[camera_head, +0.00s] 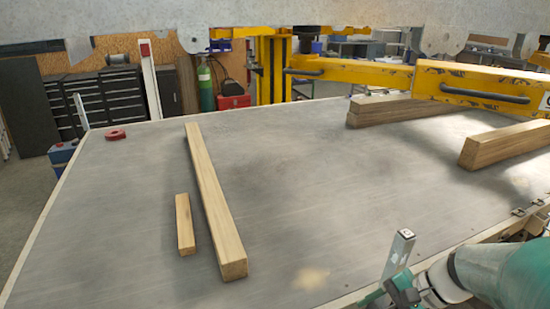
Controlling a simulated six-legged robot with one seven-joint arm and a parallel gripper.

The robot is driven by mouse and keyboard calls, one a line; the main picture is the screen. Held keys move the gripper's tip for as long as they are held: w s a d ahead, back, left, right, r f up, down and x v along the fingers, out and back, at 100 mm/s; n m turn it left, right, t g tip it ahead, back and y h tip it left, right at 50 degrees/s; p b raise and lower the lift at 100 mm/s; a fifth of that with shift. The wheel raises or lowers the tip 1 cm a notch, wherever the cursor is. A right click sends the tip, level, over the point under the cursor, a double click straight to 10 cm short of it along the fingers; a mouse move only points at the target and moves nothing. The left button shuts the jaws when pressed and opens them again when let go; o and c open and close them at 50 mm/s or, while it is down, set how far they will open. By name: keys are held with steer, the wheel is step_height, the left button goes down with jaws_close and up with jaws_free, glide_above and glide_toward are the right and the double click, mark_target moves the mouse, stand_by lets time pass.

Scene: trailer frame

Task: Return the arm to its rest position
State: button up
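Part of my arm (500,272), teal and white, reaches in from the lower right corner. Smaller teal and grey parts (402,292) show at its left end, low at the bottom edge, beside an upright grey metal post (398,254). I cannot make out separate fingertips there, nor whether my gripper is open or shut. No held object can be seen.
A flat grey deck (310,190) carries a long beam (213,200), a short block (184,224), stacked timbers (385,112) and another beam (505,145). A red object (116,135) lies far left. Yellow machinery (410,78) spans the back right. The deck's middle is clear.

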steer(key=s+a+r+n+t+h, duration=0.3)
steer(key=a+r+n+h, duration=0.3)
steer(key=r+n, duration=0.5)
steer(key=shift+a+r+t+h, duration=0.25)
steer(key=shift+a+t+h, duration=0.15)
steer(key=shift+t+h, duration=0.4)
steer(key=shift+s+d, duration=0.1)
steer(key=shift+d, duration=0.05)
